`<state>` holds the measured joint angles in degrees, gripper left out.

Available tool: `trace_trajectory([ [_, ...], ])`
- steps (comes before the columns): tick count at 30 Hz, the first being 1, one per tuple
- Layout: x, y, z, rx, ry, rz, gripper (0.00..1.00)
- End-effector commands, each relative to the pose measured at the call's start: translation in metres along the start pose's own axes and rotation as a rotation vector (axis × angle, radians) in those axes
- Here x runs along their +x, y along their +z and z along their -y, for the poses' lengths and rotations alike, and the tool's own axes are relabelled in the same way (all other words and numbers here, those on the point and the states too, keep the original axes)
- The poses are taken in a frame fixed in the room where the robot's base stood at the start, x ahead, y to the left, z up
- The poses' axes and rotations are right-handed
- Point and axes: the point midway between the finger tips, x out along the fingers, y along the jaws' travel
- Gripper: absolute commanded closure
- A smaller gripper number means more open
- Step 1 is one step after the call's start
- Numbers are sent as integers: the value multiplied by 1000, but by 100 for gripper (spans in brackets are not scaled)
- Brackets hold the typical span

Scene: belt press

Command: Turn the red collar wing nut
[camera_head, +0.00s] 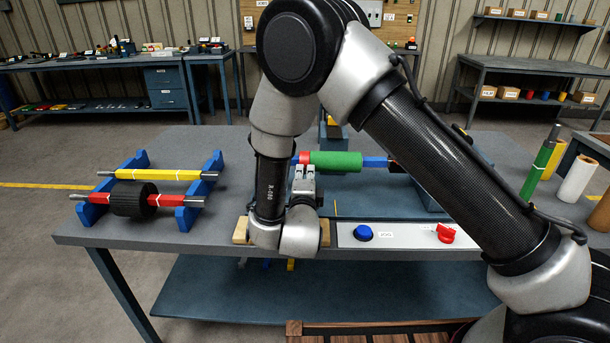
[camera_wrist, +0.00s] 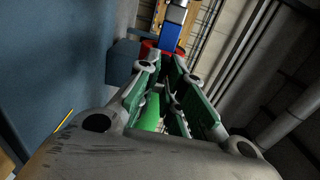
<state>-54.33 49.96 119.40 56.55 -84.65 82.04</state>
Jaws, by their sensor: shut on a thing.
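The red collar wing nut (camera_head: 305,157) sits at the left end of a green roller (camera_head: 336,161) on a blue shaft (camera_head: 375,162). My gripper (camera_head: 305,172) reaches up to the collar from the near side, with its fingers closed in at it. In the wrist view the red collar (camera_wrist: 148,47) shows at the far end of my fingers (camera_wrist: 165,65), with a blue bar (camera_wrist: 171,36) beyond. Part of the green roller (camera_wrist: 150,116) shows between the fingers. My fingers hide much of the collar, and its wings are not clear.
A blue rack on the left holds a yellow roller bar (camera_head: 150,175) and a red bar with a black roller (camera_head: 133,199). A front panel carries a blue button (camera_head: 363,233) and a red knob (camera_head: 445,233). A green roller (camera_head: 541,163) stands upright at right.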

Motion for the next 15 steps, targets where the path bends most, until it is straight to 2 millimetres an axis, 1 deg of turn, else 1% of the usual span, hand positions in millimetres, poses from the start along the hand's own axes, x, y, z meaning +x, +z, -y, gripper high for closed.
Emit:
trace_trajectory([
  [4,0,0,0,-1,0,-1,100],
  [5,0,0,0,-1,0,-1,88],
  [6,0,0,0,-1,0,-1,81],
  [8,0,0,0,-1,0,-1,70],
  [9,0,0,0,-1,0,-1,69],
  [15,0,0,0,-1,0,0,69],
])
